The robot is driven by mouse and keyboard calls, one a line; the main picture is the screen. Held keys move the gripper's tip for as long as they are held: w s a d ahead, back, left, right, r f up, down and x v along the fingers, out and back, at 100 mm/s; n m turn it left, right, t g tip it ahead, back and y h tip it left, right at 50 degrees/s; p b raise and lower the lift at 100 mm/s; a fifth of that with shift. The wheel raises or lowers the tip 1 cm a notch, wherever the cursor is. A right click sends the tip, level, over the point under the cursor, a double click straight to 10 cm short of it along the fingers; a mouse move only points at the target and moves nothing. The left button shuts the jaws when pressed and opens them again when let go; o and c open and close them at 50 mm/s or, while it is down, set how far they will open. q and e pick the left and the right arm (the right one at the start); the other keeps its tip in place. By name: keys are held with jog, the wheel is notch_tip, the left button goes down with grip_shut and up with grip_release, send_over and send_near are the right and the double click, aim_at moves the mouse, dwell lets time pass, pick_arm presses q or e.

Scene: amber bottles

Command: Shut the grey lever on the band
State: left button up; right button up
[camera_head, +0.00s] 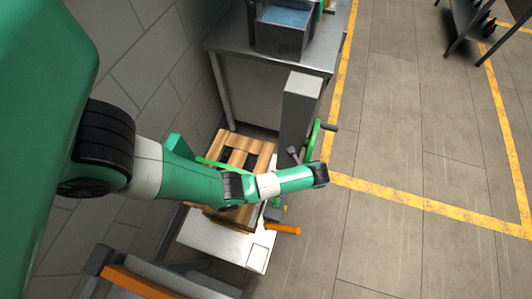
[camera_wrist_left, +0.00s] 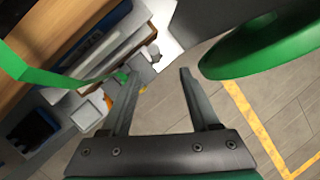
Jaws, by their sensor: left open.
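A slatted wooden stack (camera_head: 240,152) sits on a white-topped stand (camera_head: 215,243) with a green band (camera_head: 210,163) passing along it. In the left wrist view the green band (camera_wrist_left: 60,80) runs along the left side. I cannot clearly single out the grey lever; a small pale grey part (camera_wrist_left: 150,54) shows beyond my fingers, but I cannot tell what it is. My left gripper (camera_wrist_left: 158,76) is open, with nothing between its fingers. In the head view my left arm crosses over the stack and hides part of it. My right gripper is not in view.
A green wheel (camera_wrist_left: 265,45) is close on the right of my left gripper. A grey post (camera_head: 299,105) stands behind the stack, and an orange handle (camera_head: 284,229) sticks out in front. A metal table (camera_head: 225,42) is at the back. The floor to the right is open.

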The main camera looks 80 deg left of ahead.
pick_arm(q)
jog(key=s+d+b+x, duration=0.1)
jog(key=b+x, duration=0.5)
jog(key=x, duration=0.9)
jog(key=shift+f+b, duration=0.2)
jog(key=shift+b, duration=0.1)
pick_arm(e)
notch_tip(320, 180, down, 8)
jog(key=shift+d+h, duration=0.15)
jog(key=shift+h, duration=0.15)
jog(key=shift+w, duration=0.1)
pick_arm(q)
grip_shut()
